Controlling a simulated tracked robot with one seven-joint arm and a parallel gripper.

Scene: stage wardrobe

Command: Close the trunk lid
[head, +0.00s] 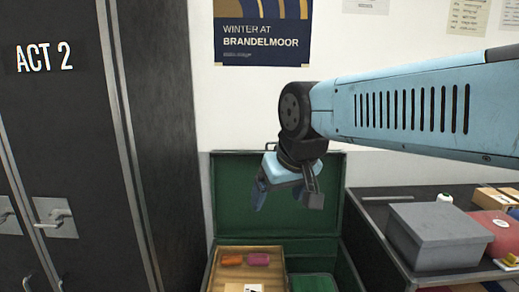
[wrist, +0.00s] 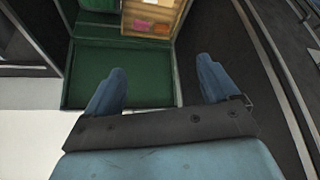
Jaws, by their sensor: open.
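The trunk lid (head: 325,222) stands open and upright near the wall, showing its green lining and dark rim. The trunk body (head: 348,268) is below it, cut off by the bottom of the head view. My gripper (head: 287,201) hangs in front of the lid, pointing down, its blue fingers apart and empty. In the wrist view the fingers (wrist: 162,68) are spread wide, with nothing between them. The green lid (wrist: 148,66) shows beyond them there, partly behind the left finger. I cannot tell whether the gripper touches the lid.
A wooden tray (head: 226,272) with orange and pink items sits in the trunk's left part. Dark lockers (head: 95,150) stand close on the left. On the right, a dark table (head: 385,208) holds a grey box (head: 437,236) and several small things. A poster (head: 263,35) hangs above.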

